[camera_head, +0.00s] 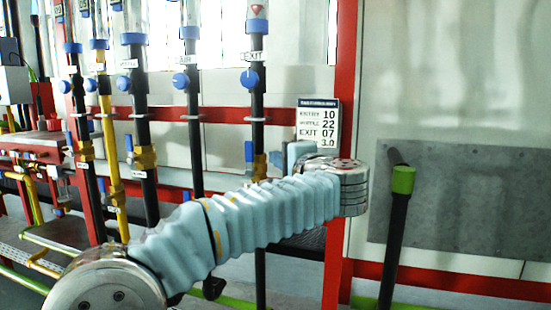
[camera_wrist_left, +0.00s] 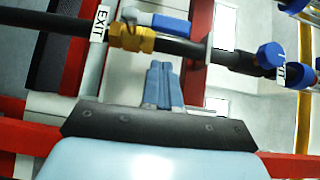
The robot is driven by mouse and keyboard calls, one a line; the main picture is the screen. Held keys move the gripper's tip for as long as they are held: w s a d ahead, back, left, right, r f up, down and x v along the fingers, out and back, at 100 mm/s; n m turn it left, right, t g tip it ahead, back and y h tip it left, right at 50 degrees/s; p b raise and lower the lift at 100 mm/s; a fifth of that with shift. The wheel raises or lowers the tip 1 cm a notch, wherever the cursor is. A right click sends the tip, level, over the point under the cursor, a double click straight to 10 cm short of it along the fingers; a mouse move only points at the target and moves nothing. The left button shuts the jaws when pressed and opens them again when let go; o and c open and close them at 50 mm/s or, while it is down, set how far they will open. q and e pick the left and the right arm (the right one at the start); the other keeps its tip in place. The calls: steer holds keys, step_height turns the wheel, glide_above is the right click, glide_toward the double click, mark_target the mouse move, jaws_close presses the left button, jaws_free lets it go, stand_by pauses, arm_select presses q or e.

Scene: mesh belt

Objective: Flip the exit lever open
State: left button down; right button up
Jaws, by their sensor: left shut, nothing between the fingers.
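The exit lever (camera_head: 249,152) is a blue handle beside the black exit pipe (camera_head: 257,105), just above a brass valve. In the left wrist view the lever (camera_wrist_left: 164,22) lies roughly parallel to the pipe, next to the brass valve (camera_wrist_left: 132,38) and the EXIT tag (camera_wrist_left: 100,24). My left gripper (camera_head: 276,159) is just right of the exit pipe in the head view, partly hidden by my arm. In the left wrist view its fingers (camera_wrist_left: 164,84) are together and empty, pointing at the pipe, with a gap visible before it. My right gripper is not in view.
Other pipes with blue fittings, such as a yellow pipe (camera_head: 107,120), stand to the left. A red post (camera_head: 343,100) and a sign (camera_head: 318,122) are close to the right of my gripper. A black pole with a green collar (camera_head: 403,180) stands further right.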

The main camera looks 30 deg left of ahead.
arm_select(q)
steer(key=v, duration=1)
steer(key=w+d+f+m+h, duration=0.2)
steer(key=w+f+m+h, duration=0.15)
steer(key=f, duration=0.65)
steer(key=w+d+f+m+h, duration=0.2)
steer(key=w+f, duration=0.3)
steer(key=f, duration=0.4)
steer(key=s+d+f+m+g+h, duration=0.1)
steer(key=d+f+g+h, duration=0.15)
steer(key=f, duration=0.85)
steer(key=s+d+f+g+h, duration=0.1)
steer(key=f+g+h, duration=0.15)
steer(key=f, duration=0.85)
steer(key=s+d+f+n+g+h, duration=0.1)
steer(key=s+d+f+n+h, duration=0.1)
steer(key=s+f+n+h, duration=0.2)
steer(key=s+d+f+n+g+h, duration=0.2)
steer(key=s+f+n, duration=0.8)
steer(key=s+f, duration=0.9)
step_height(320, 180, down, 7)
steer(key=d+h, duration=0.1)
steer(key=h, duration=0.1)
steer(key=shift+f+g+h, duration=0.2)
steer(key=shift+g+h, duration=0.1)
steer(key=shift+h, duration=0.05)
steer(key=shift+s+a+n, duration=0.1)
steer(key=shift+n, duration=0.25)
